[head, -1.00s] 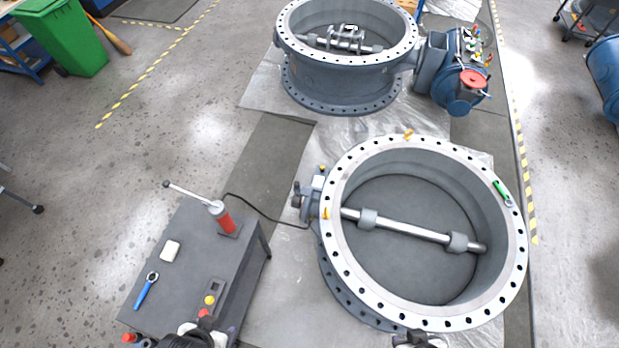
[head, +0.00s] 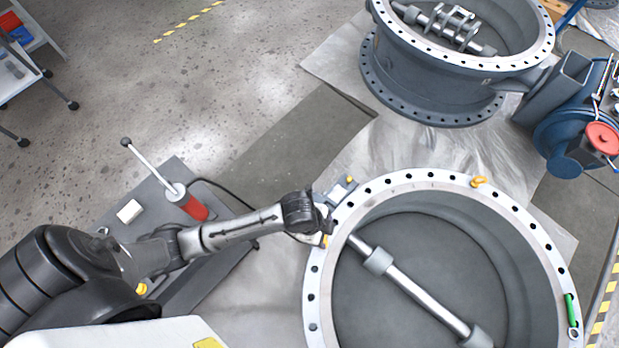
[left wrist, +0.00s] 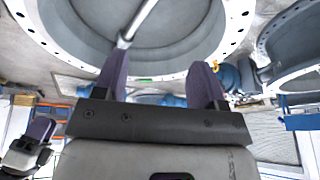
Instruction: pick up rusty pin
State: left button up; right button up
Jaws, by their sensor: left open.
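I cannot make out a rusty pin clearly in either view. My left gripper (head: 322,222) reaches in from the left, over the left rim of the near valve (head: 400,185). In the left wrist view its two purple-grey fingers (left wrist: 162,72) stand apart with nothing between them. The near valve's ring (left wrist: 170,70) and its bare shaft (left wrist: 135,25) show beyond the fingers. A small orange piece (head: 326,240) sits on the rim right beside the gripper, partly hidden by it. What looks like my right gripper (left wrist: 32,133) shows at the lower left of the wrist view.
A grey bench (head: 160,175) with a red hand pump (head: 195,207) stands under my left arm. A second valve (head: 440,75) with a blue actuator (head: 570,140) stands at the back. A yellow piece (head: 479,182) and a green tool (head: 571,312) sit on the near rim.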

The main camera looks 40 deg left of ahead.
pick_arm(q)
jog(key=w+f+m+b, duration=0.35)
jog(key=f+b, duration=0.25)
jog(key=f, duration=0.4)
jog(key=m+g+y+b, duration=0.2)
jog(key=m+y+b, duration=0.15)
jog(key=b, duration=2.25)
send_over(308, 187)
notch_tip(308, 187, down, 20)
jog(key=shift+m, duration=0.4)
jog(key=f+b, duration=0.1)
jog(key=f, duration=0.3)
jog(key=f+b, duration=0.2)
jog(key=f, duration=0.1)
jog(key=shift+s+d+f, duration=0.1)
jog(key=shift+d+f, duration=0.1)
jog(key=shift+f, duration=0.15)
jog(key=shift+f+b, duration=0.45)
jog(key=shift+f, duration=0.15)
notch_tip(308, 187, down, 5)
jog(key=b, duration=0.4)
jog(key=shift+a+f, duration=0.1)
pick_arm(e)
notch_tip(308, 187, down, 43)
jog(key=shift+s, duration=0.25)
jog(key=shift+r, duration=0.1)
